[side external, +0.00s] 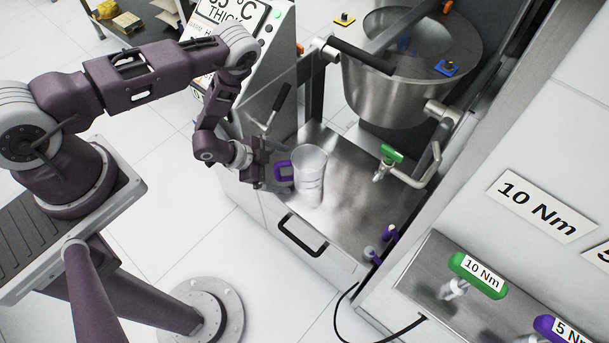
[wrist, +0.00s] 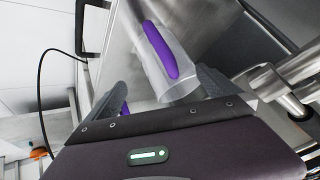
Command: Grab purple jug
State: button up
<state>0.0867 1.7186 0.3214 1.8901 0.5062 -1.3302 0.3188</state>
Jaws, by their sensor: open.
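The purple jug is a clear, see-through jug (side external: 311,176) with a purple handle (side external: 281,172). It stands upright on the steel deck of the mixer, its handle turned left toward my gripper. My gripper (side external: 270,173) is open and level with the handle, close beside it. In the wrist view, the purple handle (wrist: 160,50) and clear jug wall (wrist: 180,88) show between the two spread fingers of my gripper (wrist: 165,95). I cannot tell whether the fingertips reach around the handle or stop just short of it.
The steel mixing bowl (side external: 385,88) hangs behind the jug. A pipe with a green-handled valve (side external: 391,154) is to the jug's right. Purple-handled parts (side external: 380,245) sit at the deck's front right. A lever (side external: 272,112) rises behind my gripper.

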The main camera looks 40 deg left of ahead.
aim_at(321, 159)
jog(key=f+n+t, duration=0.1)
jog(key=n, duration=0.1)
jog(key=shift+s+d+f+n+t, duration=0.15)
jog(key=shift+s+f+n+t, duration=0.15)
jog(key=shift+f+t, duration=0.1)
jog(key=n+t, duration=0.1)
jog(key=r+n+t, duration=0.1)
jog(key=w+n+t, duration=0.1)
jog(key=shift+d+r+n, duration=0.25)
jog(key=shift+d+n, duration=0.05)
jog(key=shift+n, duration=0.1)
jog(key=shift+w+d, duration=0.1)
jog(key=shift+w, duration=0.25)
jog(key=x, duration=0.6)
jog(key=shift+w+d+r, duration=0.1)
jog(key=shift+w+r, duration=0.25)
jog(key=c, duration=1.9)
